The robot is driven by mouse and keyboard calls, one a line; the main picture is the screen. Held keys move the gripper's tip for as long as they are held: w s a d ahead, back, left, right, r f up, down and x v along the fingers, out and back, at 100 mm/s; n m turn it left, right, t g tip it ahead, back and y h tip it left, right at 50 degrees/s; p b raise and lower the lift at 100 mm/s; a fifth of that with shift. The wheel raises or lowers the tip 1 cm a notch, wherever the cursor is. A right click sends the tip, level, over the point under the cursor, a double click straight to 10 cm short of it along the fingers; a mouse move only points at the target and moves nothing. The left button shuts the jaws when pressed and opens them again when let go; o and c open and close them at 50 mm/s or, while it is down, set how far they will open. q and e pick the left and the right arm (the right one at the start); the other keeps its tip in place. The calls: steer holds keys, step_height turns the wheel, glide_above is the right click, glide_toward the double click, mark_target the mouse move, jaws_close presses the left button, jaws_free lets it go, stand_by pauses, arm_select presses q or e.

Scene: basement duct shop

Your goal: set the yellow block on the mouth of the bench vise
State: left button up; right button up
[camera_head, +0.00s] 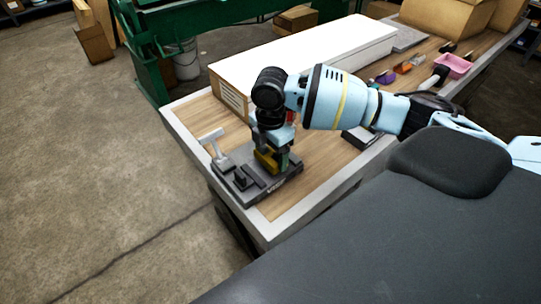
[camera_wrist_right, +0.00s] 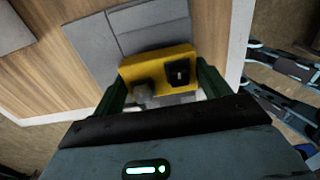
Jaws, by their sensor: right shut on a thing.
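The bench vise (camera_head: 250,184) is dark grey with a light grey handle at its left. It sits at the near left corner of the bench. My right gripper (camera_head: 272,161) points down over the vise, shut on the yellow block (camera_head: 264,161). In the right wrist view the yellow block (camera_wrist_right: 160,66) spans between the green fingers of my right gripper (camera_wrist_right: 160,78), with two dark patches on its face. Grey vise parts (camera_wrist_right: 145,22) show beyond it. I cannot tell whether the block touches the vise. My left gripper is not in view.
A long white box (camera_head: 305,60) lies on the wooden bench (camera_head: 315,180) behind my right arm. Small tools and a pink tray (camera_head: 455,65) lie farther right. A green metal frame (camera_head: 145,60) stands behind the bench. Bare bench top lies right of the vise.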

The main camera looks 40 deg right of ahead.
mark_target(271, 154)
steer(key=shift+f, duration=0.85)
steer(key=shift+f, duration=0.15)
steer(key=o, duration=1.3)
steer(key=shift+c, duration=0.2)
step_height(271, 154, up, 12)
steer(key=p, duration=0.1)
